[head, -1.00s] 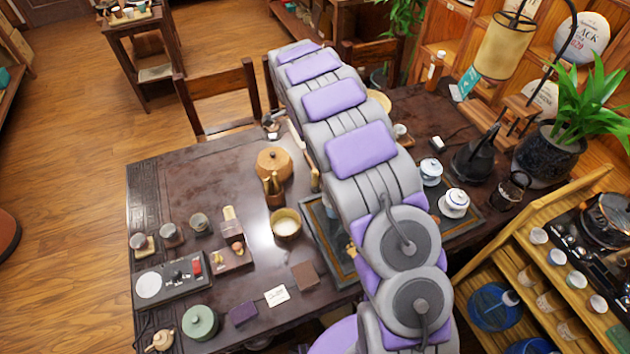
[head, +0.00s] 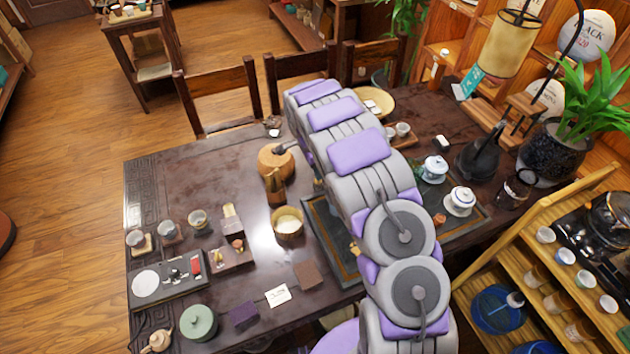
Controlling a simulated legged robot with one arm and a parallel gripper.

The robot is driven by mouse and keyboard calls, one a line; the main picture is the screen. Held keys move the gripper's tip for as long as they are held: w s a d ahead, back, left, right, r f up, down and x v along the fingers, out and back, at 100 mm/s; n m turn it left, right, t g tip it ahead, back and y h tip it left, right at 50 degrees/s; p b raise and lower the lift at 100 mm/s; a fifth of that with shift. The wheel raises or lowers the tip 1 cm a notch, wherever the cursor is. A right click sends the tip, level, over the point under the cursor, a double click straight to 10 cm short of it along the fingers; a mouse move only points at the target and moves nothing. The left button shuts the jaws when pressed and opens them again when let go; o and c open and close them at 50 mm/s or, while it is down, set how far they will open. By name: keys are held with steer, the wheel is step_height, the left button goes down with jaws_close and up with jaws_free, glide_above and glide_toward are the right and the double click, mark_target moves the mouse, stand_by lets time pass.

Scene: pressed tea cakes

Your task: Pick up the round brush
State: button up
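I cannot pick out the round brush with certainty; it may be hidden behind my arm or too small to tell. My arm crosses the table from the lower right and bends down at its far end. A dark grey part that looks like the tip of my gripper (head: 284,149) shows left of the arm, over or touching the round wooden lidded pot (head: 272,168). The rest of the gripper is hidden by the arm, so its opening and anything in it do not show. A wooden holder with upright tools (head: 275,185) stands just in front of the pot.
The dark table (head: 190,185) is clear at its far left. Lidded white cups (head: 460,200) and a dark kettle (head: 480,155) are on the right. Chairs (head: 220,95) line the far edge.

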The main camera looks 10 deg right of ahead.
steer(key=f, duration=0.1)
steer(key=d+f, duration=0.1)
steer(key=shift+d+f+b, duration=0.15)
steer(key=shift+f+b, duration=0.15)
steer(key=shift+f, duration=0.1)
steer(key=shift+w+d+f, duration=0.1)
steer(key=shift+d+f, duration=0.1)
steer(key=shift+d, duration=0.05)
steer(key=shift+a, duration=0.55)
steer(key=c, duration=0.6)
steer(key=shift+d, duration=0.45)
jaws_close()
